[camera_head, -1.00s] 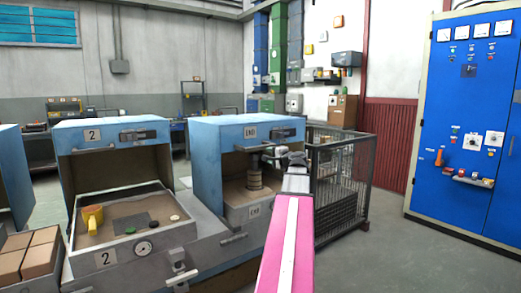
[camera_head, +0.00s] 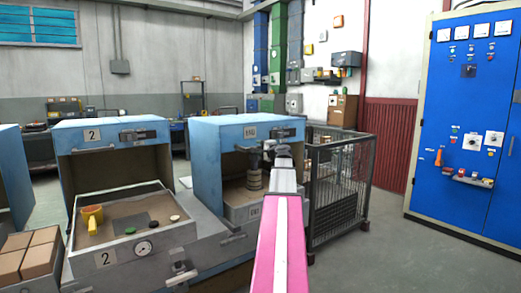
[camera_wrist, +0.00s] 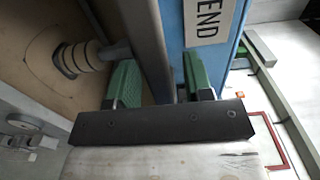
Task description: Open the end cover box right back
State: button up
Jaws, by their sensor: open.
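The END cover box (camera_head: 218,143) is a blue hood with an open front, marked END on its upper front edge. Its END label (camera_wrist: 208,20) and blue face show on the right in the wrist view. My gripper (camera_head: 270,152) is at the hood's upper front edge in the head view. In the wrist view, my gripper (camera_wrist: 163,83) has its green fingers apart, one on each side of a grey bar (camera_wrist: 148,40) along that edge. I cannot tell whether they touch it. A ringed cylinder (camera_head: 254,179) stands inside the box and partly shows in the wrist view.
The blue box marked 2 (camera_head: 85,131) stands to the left, with a tray (camera_head: 110,254) and gauge before it. A wire cage (camera_head: 340,195) stands close on the right. A blue electrical cabinet (camera_head: 465,130) is at far right, with clear floor before it.

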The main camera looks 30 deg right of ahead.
jog(key=shift+w, duration=0.1)
grip_shut()
jog(key=shift+w, duration=0.1)
jog(key=w+a, duration=0.3)
jog(key=w, duration=3.7)
jog(key=shift+w+a, duration=0.15)
jog(key=shift+w, duration=0.05)
grip_release()
